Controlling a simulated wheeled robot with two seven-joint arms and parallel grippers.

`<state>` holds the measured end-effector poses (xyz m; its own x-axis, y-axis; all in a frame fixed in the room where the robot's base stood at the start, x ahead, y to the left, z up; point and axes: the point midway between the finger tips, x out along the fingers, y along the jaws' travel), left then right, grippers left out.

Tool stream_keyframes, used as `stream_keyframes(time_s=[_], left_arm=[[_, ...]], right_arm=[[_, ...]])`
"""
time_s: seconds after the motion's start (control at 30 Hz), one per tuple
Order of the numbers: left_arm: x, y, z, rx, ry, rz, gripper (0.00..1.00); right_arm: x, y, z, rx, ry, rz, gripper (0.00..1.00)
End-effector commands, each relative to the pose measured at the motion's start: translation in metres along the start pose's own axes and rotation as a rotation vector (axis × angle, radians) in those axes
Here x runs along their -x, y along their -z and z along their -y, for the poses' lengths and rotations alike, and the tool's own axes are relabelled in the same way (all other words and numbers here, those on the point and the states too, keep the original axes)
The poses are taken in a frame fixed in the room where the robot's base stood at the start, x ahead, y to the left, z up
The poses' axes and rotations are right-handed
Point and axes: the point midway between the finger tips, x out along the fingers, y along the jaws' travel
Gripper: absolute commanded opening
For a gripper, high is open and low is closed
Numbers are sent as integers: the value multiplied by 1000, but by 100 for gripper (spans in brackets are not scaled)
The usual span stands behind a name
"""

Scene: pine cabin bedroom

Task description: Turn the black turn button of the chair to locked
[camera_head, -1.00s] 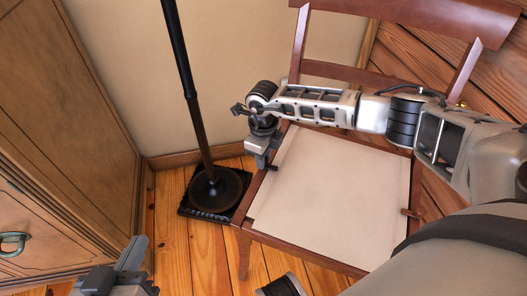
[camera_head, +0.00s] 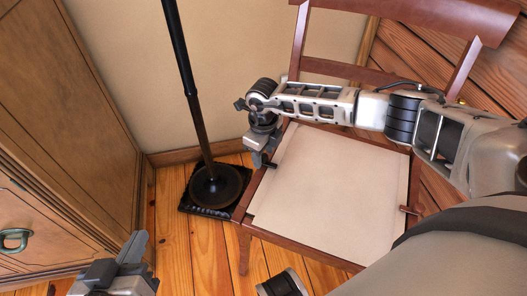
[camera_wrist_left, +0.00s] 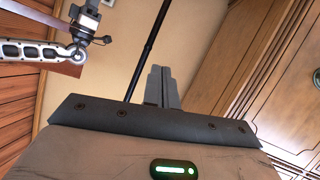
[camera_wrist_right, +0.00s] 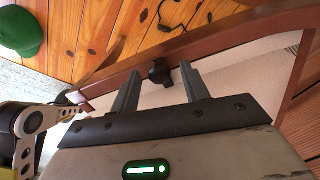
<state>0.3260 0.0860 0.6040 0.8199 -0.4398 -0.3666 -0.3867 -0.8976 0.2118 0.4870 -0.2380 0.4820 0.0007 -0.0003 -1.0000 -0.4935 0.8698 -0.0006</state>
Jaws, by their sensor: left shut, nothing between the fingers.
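The brown wooden chair (camera_head: 300,245) has a pale seat panel (camera_head: 330,190). The black turn button (camera_wrist_right: 160,72) is on the chair's wooden rail, ahead of my right gripper in the right wrist view. In the head view my right gripper (camera_head: 258,158) points down at the seat's left edge, with the button (camera_head: 271,164) partly hidden beside it. My right gripper's fingers (camera_wrist_right: 160,85) are apart, with the button showing in the gap, and nothing is clamped. My left gripper (camera_head: 138,240) is shut and empty, away from the chair, low at the left; its fingers also show in the left wrist view (camera_wrist_left: 159,86).
A reddish-brown turn button (camera_head: 409,210) is at the seat's right edge. A black pole stand (camera_head: 215,187) stands on the floor left of the chair. A wooden cabinet (camera_head: 70,110) is at the left. A green cap (camera_wrist_right: 22,32) lies at the right wrist view's corner.

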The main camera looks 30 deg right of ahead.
Motion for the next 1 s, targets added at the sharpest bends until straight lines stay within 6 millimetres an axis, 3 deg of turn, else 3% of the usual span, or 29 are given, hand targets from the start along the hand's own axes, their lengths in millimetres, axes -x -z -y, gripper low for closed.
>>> stream_keyframes(time_s=[0.17, 0.33, 0.8, 1.0], left_arm=[[2, 0, -1, 2, -1, 0, 0], [4, 3, -2, 1, 0, 13, 0], [1, -20, 11, 13, 44, 175, 0], [0, -25, 14, 21, 55, 207, 0]], right_arm=[[1, 0, 0, 1, 0, 0, 46], [18, -1, 0, 1, 1, 3, 46], [125, 0, 0, 1, 1, 3, 46], [152, 0, 0, 1, 0, 2, 46]])
